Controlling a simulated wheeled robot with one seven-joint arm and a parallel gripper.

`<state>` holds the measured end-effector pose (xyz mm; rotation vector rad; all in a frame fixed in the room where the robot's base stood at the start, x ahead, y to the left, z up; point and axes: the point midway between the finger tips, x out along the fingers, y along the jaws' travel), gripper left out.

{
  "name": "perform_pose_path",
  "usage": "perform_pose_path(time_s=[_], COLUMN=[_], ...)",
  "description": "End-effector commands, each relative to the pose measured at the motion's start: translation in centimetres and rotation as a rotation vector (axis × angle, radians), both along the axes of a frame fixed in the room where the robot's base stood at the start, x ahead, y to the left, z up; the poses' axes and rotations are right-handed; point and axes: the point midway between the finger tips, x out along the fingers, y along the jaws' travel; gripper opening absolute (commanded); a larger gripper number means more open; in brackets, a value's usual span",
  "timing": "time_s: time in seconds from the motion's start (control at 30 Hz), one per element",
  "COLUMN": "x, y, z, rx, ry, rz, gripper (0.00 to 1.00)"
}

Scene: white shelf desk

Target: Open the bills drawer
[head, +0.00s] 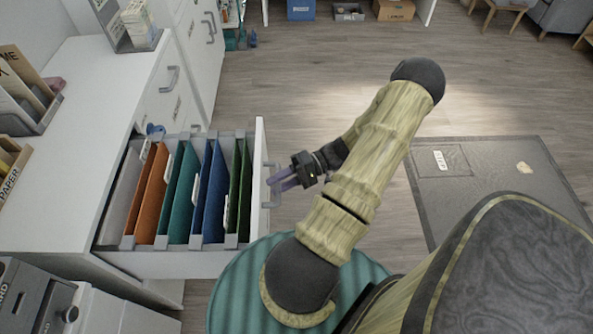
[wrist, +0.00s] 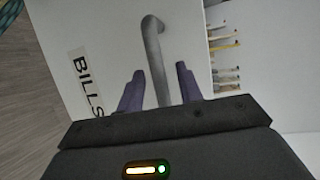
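The bills drawer (head: 180,264) is pulled out of the white desk in the head view, with coloured hanging folders inside. Its white front shows a BILLS label (wrist: 86,82) in the wrist view. The grey bar handle (wrist: 155,55) is on that front; it also shows in the head view (head: 267,188). My gripper (head: 284,181) is at the handle, outside the drawer front. In the wrist view its two purple fingers (wrist: 160,90) stand on either side of the bar, with visible gaps. The gripper is open, around the handle but not clamped on it.
The white desk (head: 75,110) is on the left, with a paper organizer (head: 25,95) on top. A closed drawer with a handle (head: 172,80) is farther back. A ribbed teal round thing (head: 240,290) is below the drawer's near corner. Wooden floor (head: 300,70) is clear beyond my arm.

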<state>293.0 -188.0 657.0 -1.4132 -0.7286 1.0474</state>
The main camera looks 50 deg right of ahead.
Motion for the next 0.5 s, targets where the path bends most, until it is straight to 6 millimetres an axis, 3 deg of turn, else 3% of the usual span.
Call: perform_pose_path(time_s=[0.17, 0.5], x=[-0.9, -3.6], y=[-2.0, -8.1], z=[0.4, 1.6], rx=[-0.004, -0.005], ry=[0.000, 0.002], rz=[-0.003, -0.004], gripper=[0.36, 0.36])
